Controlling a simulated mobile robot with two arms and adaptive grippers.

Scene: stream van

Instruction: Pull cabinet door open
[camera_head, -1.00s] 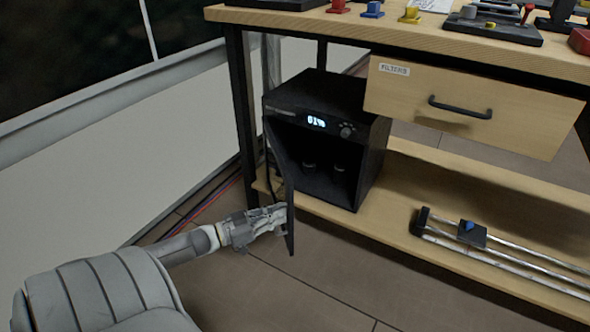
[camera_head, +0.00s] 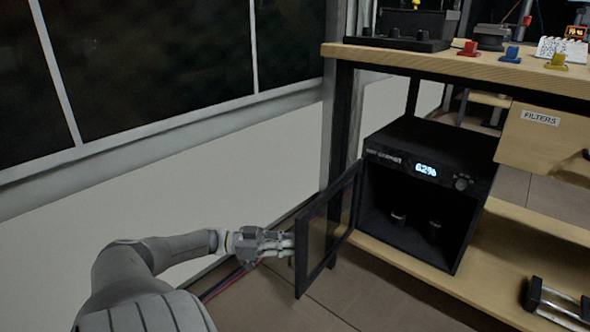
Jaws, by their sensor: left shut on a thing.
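The black dry cabinet (camera_head: 408,158) stands on the wooden lower shelf under the bench, with a lit display on its front. Its framed, see-through door (camera_head: 326,232) is swung wide out to the left on its left side. Two small dark round items (camera_head: 415,222) stand inside the cabinet. My left gripper (camera_head: 285,243) is at the door's outer left edge, shut on the door's edge or handle; the exact grip is partly hidden. My right gripper is not in view.
The wooden bench (camera_head: 465,66) carries small coloured parts and equipment. A drawer labelled FILTERS (camera_head: 545,135) is right of the cabinet. A metal rail piece (camera_head: 560,305) lies on the lower shelf. A pale wall with dark windows is at left; cables lie on the floor.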

